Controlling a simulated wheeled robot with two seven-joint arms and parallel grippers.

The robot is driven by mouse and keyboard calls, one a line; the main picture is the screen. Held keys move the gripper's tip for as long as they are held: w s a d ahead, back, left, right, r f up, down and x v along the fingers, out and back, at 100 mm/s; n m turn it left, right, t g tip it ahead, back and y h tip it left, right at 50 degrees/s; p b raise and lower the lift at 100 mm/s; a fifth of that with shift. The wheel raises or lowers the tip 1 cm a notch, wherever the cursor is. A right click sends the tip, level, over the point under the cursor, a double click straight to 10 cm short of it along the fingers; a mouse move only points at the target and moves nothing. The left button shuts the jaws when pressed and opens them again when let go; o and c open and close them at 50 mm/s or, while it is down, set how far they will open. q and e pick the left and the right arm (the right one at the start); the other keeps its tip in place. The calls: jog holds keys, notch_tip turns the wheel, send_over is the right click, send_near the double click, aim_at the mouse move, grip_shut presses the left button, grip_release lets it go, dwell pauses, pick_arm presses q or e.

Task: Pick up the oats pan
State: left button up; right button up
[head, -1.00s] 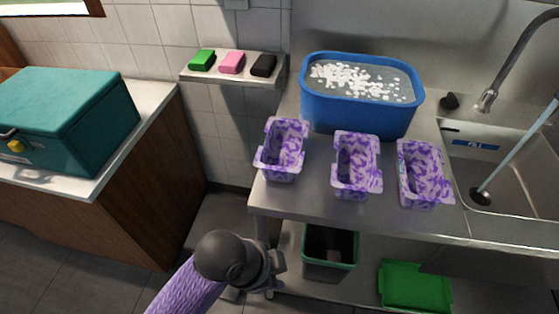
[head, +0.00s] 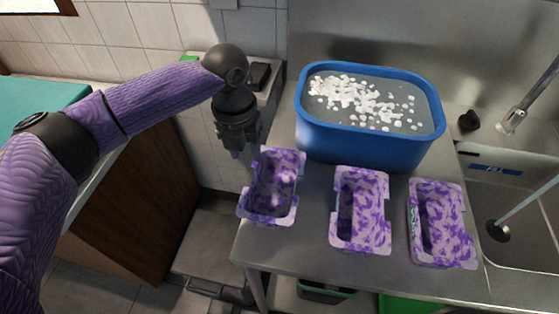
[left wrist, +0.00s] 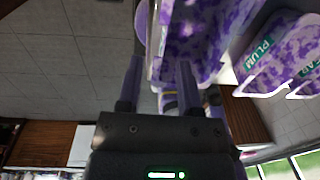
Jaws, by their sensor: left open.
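Three purple-spotted white pans stand in a row on the steel counter: a left pan (head: 272,190), a middle pan (head: 361,212) and a right pan (head: 441,226). No label reading oats is legible. In the left wrist view, one farther pan reads PLUM (left wrist: 262,58) and another label ends in EAR (left wrist: 312,62). My left gripper (head: 251,165) points down at the left pan's far-left rim. In the left wrist view my open fingers (left wrist: 158,72) are beside the near pan (left wrist: 205,35), its wall edge lying between them. Contact cannot be told. My right gripper is out of view.
A blue tub (head: 360,145) of water with white pieces stands behind the pans. A sink (head: 515,205) with a tap is at right. A wall shelf holding a black block (head: 260,74) is behind my gripper.

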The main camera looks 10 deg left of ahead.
aim_at(255, 184)
pick_arm(q)
jog(key=f, duration=0.2)
jog(key=f+b, duration=0.1)
jog(key=f, duration=0.1)
jog(key=shift+s+d, duration=0.2)
jog(key=shift+s, duration=0.15)
jog(key=f, duration=0.2)
jog(key=d+f+b, duration=0.1)
jog(key=f, duration=0.2)
jog(key=shift+s+b, duration=0.2)
jog(key=shift+b, duration=0.1)
jog(key=shift+f, duration=0.25)
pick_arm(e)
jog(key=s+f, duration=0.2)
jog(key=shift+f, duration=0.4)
pick_arm(q)
grip_shut()
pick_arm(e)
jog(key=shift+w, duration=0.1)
